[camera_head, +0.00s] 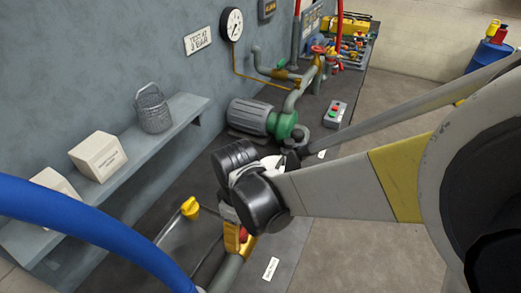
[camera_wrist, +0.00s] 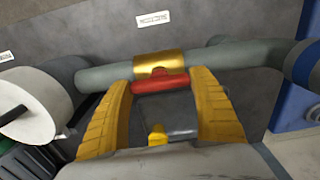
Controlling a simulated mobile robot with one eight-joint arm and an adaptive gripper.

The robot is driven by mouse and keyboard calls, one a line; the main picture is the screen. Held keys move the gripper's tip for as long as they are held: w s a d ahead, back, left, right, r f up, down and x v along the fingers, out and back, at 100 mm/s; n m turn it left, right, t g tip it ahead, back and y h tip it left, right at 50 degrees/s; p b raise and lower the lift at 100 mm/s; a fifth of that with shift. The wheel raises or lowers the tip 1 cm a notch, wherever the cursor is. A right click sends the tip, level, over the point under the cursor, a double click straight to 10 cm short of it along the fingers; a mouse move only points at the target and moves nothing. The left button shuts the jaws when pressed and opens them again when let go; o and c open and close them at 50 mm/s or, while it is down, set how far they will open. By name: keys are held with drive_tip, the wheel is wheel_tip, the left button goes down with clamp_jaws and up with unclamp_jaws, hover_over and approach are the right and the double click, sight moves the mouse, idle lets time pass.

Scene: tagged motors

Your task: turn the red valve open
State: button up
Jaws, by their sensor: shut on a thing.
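A brass valve body (camera_wrist: 158,62) sits in a grey pipe in the wrist view, with a red handle (camera_wrist: 160,82) on it. My gripper's two yellow fingers stand at the left and right ends of this handle, shut on it. In the head view my gripper (camera_head: 238,238) points down at the pipe at the lower middle, and a bit of the red handle (camera_head: 243,233) shows beside its yellow fingers. My wrist hides most of the valve there.
A green-and-grey pump motor (camera_head: 268,118) stands behind my wrist. Another red handle (camera_head: 318,49) is on pipes farther back. A wall shelf (camera_head: 170,130) holds boxes and a wire basket (camera_head: 152,110). A blue pipe (camera_head: 90,225) crosses the lower left.

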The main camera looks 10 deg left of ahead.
sight(242, 230)
drive_tip(key=o, duration=1.2)
drive_tip(key=shift+c, duration=0.2)
wheel_tip(242, 230, up, 12)
drive_tip(key=d+r+m+t, duration=0.2)
drive_tip(key=d+m+t, duration=0.5)
drive_tip(key=d+m, duration=0.8)
drive_tip(key=d+b, duration=0.1)
drive_tip(key=d, duration=1.4)
drive_tip(key=shift+s+r, duration=0.15)
drive_tip(key=shift+s, duration=0.05)
